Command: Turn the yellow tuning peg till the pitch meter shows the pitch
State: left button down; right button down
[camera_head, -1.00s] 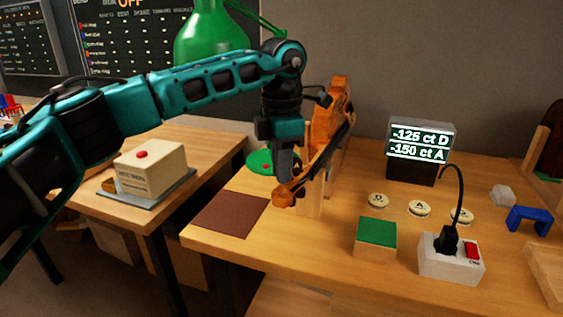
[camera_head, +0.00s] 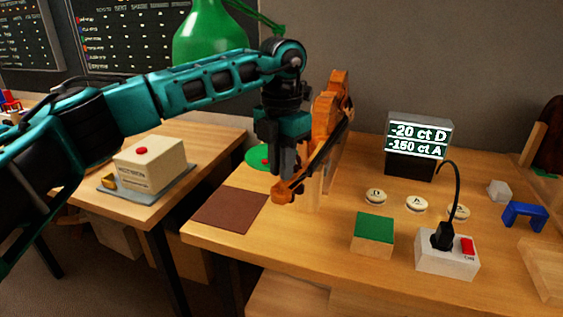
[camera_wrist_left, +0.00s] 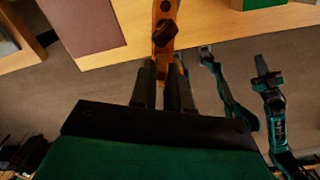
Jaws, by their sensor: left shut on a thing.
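The violin (camera_head: 330,115) stands tilted in a wooden holder, its scroll end low and toward me. My left gripper (camera_head: 285,172) is at its pegbox, shut on the yellow tuning peg, which the fingers hide in the head view. In the left wrist view the fingers (camera_wrist_left: 164,88) reach to the scroll end of the violin (camera_wrist_left: 165,30). The pitch meter (camera_head: 417,140) reads -20 ct D and -150 ct A. A teal arm with what looks like my right gripper (camera_wrist_left: 266,76) shows small in the left wrist view; its jaws are unclear.
Round buttons (camera_head: 416,204), a green-topped block (camera_head: 374,232) and a power box with a red switch (camera_head: 447,255) lie right of the violin. A brown mat (camera_head: 230,210) lies to its left. A green lamp (camera_head: 208,35) hangs behind my left arm.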

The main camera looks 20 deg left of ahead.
pick_arm(q)
jog(key=c, duration=1.2)
grip_release()
notch_tip(320, 180, up, 13)
jog(key=shift+p, duration=0.4)
dwell(0.7)
